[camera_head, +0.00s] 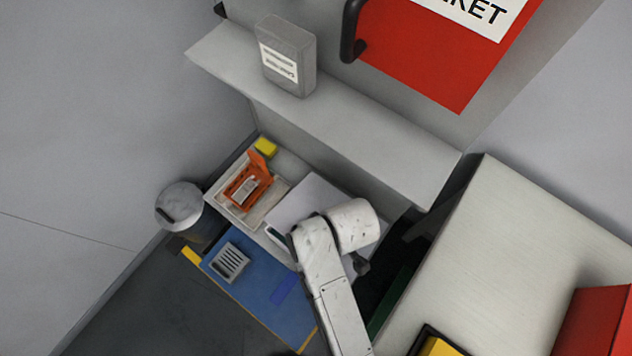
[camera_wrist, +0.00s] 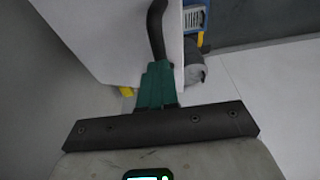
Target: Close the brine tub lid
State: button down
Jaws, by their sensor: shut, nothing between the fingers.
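A white flat panel (camera_head: 297,200), which looks like the raised tub lid, shows behind my arm in the head view. In the wrist view the panel (camera_wrist: 105,35) fills the upper left, with a curved black handle (camera_wrist: 156,25) at its right side. My gripper's green fingers (camera_wrist: 155,85) are shut and empty, just below the handle's lower end. I cannot tell whether they touch it. In the head view my gripper (camera_head: 274,235) is mostly hidden by my arm, near the panel's lower edge. A dark opening (camera_head: 397,252), perhaps the tub, lies right of my arm, partly hidden.
A tray (camera_head: 222,203) holds an orange open-lidded box (camera_head: 240,188). A blue mat (camera_head: 240,288) carries a slotted rack (camera_head: 229,262). A round bin (camera_head: 180,205) stands left. A grey shelf (camera_head: 350,115) is behind, and a pale counter (camera_head: 500,250) is at right.

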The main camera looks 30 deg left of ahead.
jog(key=s+f+t+b, duration=0.2)
jog(key=s+f+b, duration=0.1)
jog(key=f, duration=0.4)
jog(key=shift+s+a+f+t, duration=0.25)
jog(key=shift+s+f+t, duration=0.15)
jog(key=shift+s, duration=0.35)
jog(key=shift+r, duration=0.15)
jog(key=shift+s+r+p, duration=0.1)
jog(key=shift+r+p, duration=0.2)
jog(key=shift+p, duration=0.15)
jog(key=a+p+v, duration=0.1)
jog(key=p+v, duration=0.2)
jog(key=v, duration=1)
jog(key=shift+s+a+r, duration=0.3)
jog(key=shift+r, duration=0.1)
